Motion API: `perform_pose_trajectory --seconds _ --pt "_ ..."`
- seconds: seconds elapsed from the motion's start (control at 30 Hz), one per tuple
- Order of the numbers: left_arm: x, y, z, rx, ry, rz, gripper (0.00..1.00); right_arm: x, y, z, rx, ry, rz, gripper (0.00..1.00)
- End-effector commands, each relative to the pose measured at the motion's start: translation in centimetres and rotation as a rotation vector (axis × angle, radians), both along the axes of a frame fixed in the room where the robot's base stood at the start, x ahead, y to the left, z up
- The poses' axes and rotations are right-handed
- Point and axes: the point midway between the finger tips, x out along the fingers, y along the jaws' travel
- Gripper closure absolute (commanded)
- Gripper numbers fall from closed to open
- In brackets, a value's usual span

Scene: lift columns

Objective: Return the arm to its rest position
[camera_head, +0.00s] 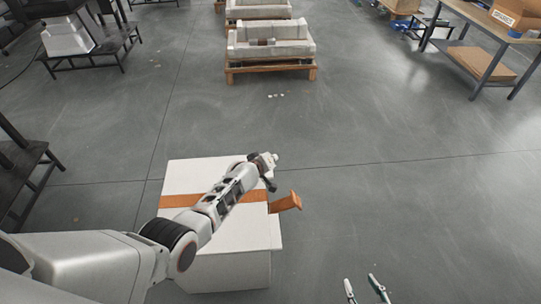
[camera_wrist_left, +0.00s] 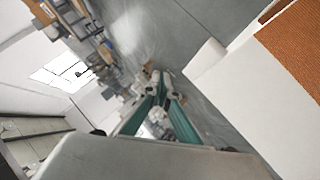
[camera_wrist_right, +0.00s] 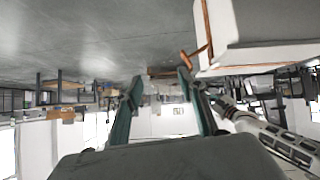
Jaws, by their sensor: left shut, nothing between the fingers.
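My left arm reaches in from the left over a white box (camera_head: 187,175). My left gripper (camera_head: 269,181) is at the box's far right edge, small and partly hidden. In the left wrist view its two green fingers (camera_wrist_left: 157,88) come together at the tips with nothing between them. My right gripper (camera_head: 363,287) is at the bottom edge of the head view, right of the box and clear of it. In the right wrist view its fingers (camera_wrist_right: 157,88) stand apart, with nothing held.
The box has an orange band (camera_head: 180,201) and an orange piece (camera_head: 287,202) sticking out at its right side. A pallet with white blocks (camera_head: 270,68) stands far ahead. A workbench (camera_head: 470,12) is at the far right, dark racks at the left.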

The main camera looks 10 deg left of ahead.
Motion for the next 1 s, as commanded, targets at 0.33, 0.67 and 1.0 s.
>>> perform_pose_trajectory --seconds 0.33,0.67,1.0 --pt "-2.0 -0.6 2.1 -0.001 0.001 0.0 1.0 1.7 -0.2 4.2 -0.003 -0.041 -0.002 0.6" --pt "-2.9 -0.1 1.5 0.017 -0.001 -0.005 1.0 1.6 -0.4 4.0 -0.007 -0.037 -0.002 0.6" --pt "-14.8 5.5 -2.9 0.297 -0.057 -0.13 1.0 1.3 -0.5 3.5 -0.011 -0.029 -0.001 0.6"
